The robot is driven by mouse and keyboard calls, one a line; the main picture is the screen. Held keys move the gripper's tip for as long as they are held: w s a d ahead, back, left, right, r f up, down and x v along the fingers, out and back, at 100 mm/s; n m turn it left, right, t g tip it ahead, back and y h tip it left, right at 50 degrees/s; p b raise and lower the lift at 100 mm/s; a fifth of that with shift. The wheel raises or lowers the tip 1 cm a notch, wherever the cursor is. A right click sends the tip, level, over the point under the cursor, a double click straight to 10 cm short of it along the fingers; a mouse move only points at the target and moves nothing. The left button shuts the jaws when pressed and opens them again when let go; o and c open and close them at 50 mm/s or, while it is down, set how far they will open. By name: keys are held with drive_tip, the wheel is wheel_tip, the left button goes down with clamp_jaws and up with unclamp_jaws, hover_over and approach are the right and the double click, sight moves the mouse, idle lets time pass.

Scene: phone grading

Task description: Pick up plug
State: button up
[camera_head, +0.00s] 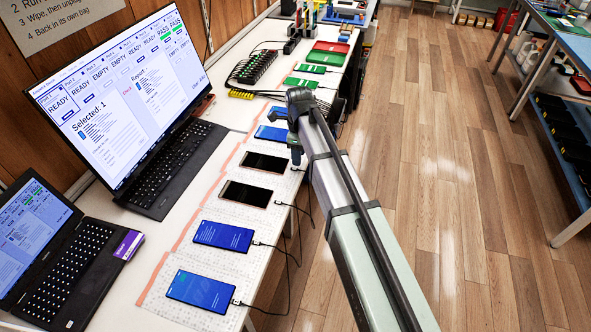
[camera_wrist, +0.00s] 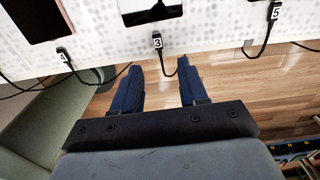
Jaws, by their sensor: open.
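A small black plug labelled 3 (camera_wrist: 157,43) shows in the wrist view at the lower edge of a phone (camera_wrist: 150,12). Its thin black cable drops from it toward the right finger. My gripper (camera_wrist: 158,67) is open, with its two dark blue fingers apart just below this plug, one to each side, and nothing held. In the head view my gripper (camera_head: 296,153) is by the right edge of the white bench, where the arm hides part of the phone row.
Phones, such as the nearest blue-screen phone (camera_head: 203,290), lie in a row on the dotted mats. A laptop (camera_head: 70,265) stands left.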

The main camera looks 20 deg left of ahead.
sight(297, 169)
drive_tip(key=shift+a+f, duration=0.15)
drive_tip(key=shift+f, duration=2.4)
drive_tip(key=shift+f, duration=0.25)
drive_tip(key=shift+c, duration=0.2)
clamp_jaws()
